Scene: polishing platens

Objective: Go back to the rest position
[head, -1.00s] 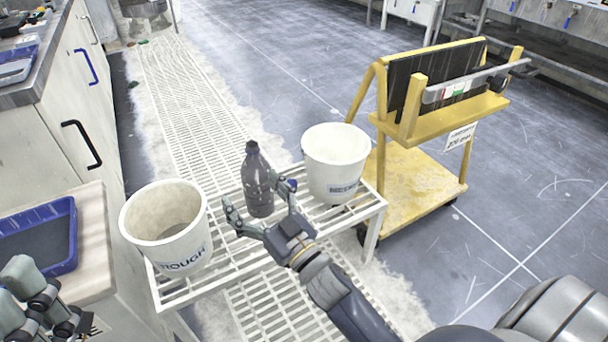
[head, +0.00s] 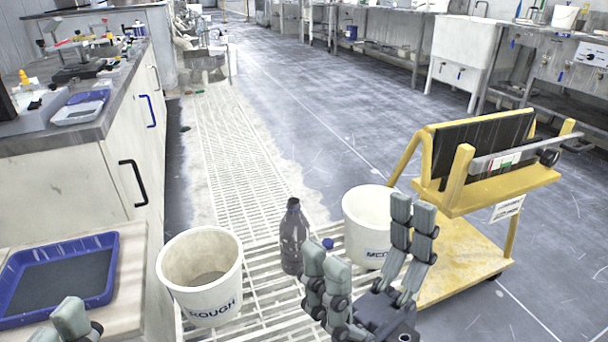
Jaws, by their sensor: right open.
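My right gripper (head: 364,240) is raised at the lower middle of the head view with its fingers upright, open and empty. It is apart from the dark grey bottle (head: 293,240), which stands upright to the left of it on the white slatted rack (head: 262,318). Only the finger ends of my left gripper (head: 75,322) show at the bottom left edge, so its jaw state is unclear.
A bucket marked ROUGH (head: 200,285) stands left of the bottle. Another white bucket (head: 368,220) stands right of it, partly behind my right gripper. A yellow cart (head: 450,270) is at the right. A blue tray (head: 108,292) lies on the left counter.

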